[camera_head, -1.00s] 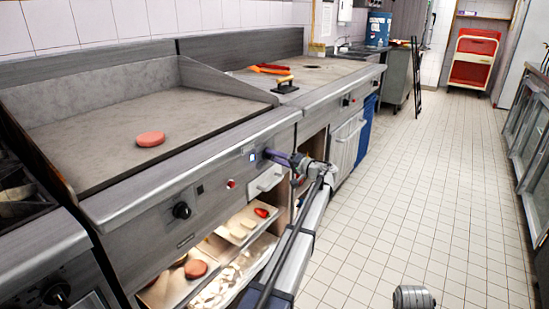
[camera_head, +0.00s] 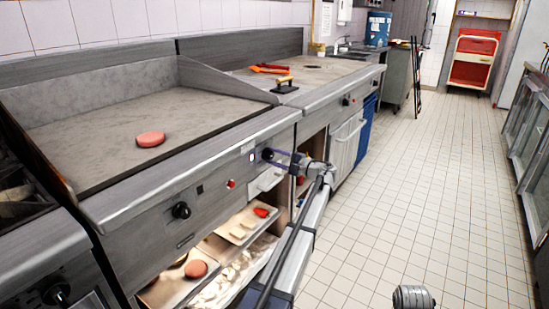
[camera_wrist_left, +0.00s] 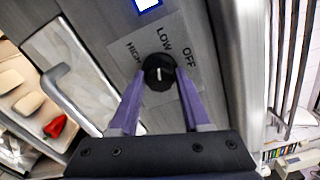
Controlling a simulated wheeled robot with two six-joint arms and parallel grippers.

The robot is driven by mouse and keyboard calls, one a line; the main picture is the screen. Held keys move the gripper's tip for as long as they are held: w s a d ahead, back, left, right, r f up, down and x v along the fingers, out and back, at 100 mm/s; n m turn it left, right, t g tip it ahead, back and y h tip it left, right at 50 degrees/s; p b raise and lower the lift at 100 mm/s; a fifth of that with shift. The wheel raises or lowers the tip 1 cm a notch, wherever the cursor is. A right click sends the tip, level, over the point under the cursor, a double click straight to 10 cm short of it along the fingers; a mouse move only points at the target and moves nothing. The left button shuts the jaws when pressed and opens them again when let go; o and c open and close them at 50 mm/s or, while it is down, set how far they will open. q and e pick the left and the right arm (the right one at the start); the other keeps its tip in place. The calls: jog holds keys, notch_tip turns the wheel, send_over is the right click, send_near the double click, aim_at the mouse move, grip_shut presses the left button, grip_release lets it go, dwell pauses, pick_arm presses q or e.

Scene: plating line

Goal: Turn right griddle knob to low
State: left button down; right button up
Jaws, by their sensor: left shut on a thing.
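The right griddle knob (camera_head: 267,154) is a round black knob on the griddle's steel front panel. In the left wrist view the knob (camera_wrist_left: 158,70) sits on a plate lettered HIGH, LOW and OFF. Its white mark stands nearly upright in that picture, roughly in line with LOW. My left gripper (camera_head: 275,157) is at the knob in the head view. In the left wrist view the purple fingers of the left gripper (camera_wrist_left: 160,84) lie on both sides of the knob, shut on it.
The griddle (camera_head: 110,135) carries a pink patty (camera_head: 150,139). Another black knob (camera_head: 181,210) is on the panel to the left. A red indicator (camera_head: 231,183) lies between them. Open shelves with food trays are below. The tiled floor (camera_head: 420,190) to the right is clear.

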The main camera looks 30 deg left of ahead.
pick_arm(q)
jog(key=shift+a+m, duration=0.25)
jog(key=shift+m, duration=0.75)
jog(key=shift+r, duration=0.1)
jog(key=shift+c, duration=1.8)
grip_release()
jog(key=shift+a, duration=0.1)
jog(key=shift+d, duration=0.2)
jog(key=d, duration=0.7)
jog(key=shift+s+d, duration=0.25)
jog(key=shift+s, duration=0.05)
